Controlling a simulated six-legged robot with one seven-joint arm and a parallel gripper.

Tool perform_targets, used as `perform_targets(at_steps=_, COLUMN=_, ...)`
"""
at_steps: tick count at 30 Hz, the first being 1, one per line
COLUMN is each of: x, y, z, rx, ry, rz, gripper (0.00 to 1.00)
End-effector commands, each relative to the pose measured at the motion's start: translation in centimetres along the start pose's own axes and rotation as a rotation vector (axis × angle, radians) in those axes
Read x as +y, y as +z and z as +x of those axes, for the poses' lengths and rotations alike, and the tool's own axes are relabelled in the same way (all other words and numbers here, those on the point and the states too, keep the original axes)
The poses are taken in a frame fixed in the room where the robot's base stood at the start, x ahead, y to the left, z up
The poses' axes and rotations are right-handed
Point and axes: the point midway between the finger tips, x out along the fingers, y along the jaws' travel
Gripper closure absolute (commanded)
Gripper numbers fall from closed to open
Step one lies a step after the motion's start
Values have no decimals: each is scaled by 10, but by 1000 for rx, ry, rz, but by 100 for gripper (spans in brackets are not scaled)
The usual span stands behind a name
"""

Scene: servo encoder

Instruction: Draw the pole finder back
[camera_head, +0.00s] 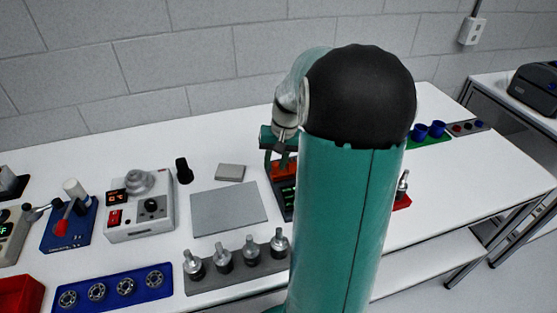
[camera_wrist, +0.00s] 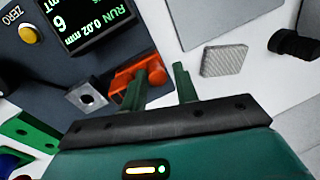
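The orange part (camera_wrist: 122,80), which I take to be the pole finder, sits beside a dark instrument with a lit screen (camera_wrist: 92,22) in the wrist view. The screen reads RUN and 0.02 mm. My gripper (camera_wrist: 163,74) has its two green fingers apart. The left finger overlaps the orange part, whose right end shows between the fingers. A gap shows between that end and the right finger. In the head view my gripper (camera_head: 276,158) is low over the instrument (camera_head: 287,202) and the orange part (camera_head: 284,169). My arm hides much of that area.
A grey mat (camera_head: 228,208) and a small grey block (camera_head: 230,172) lie left of the instrument. A rack with several metal-topped pieces (camera_head: 238,268) is in front. A black knob-like piece (camera_head: 183,171) stands further left. Blue cups (camera_head: 437,129) stand at the right.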

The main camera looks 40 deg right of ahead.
Motion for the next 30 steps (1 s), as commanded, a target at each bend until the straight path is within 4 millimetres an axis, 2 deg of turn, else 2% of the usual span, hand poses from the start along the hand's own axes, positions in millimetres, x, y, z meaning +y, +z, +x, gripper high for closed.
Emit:
perform_targets(at_steps=20, x=1, y=0, z=-1, rx=0, ry=1, rz=0, gripper=70)
perform_targets(at_steps=26, x=1, y=-1, z=-22, rx=4, ry=3, rz=0, gripper=70)
perform_targets(at_steps=30, x=0, y=-1, z=-51, rx=5, ry=3, rz=-1, gripper=70)
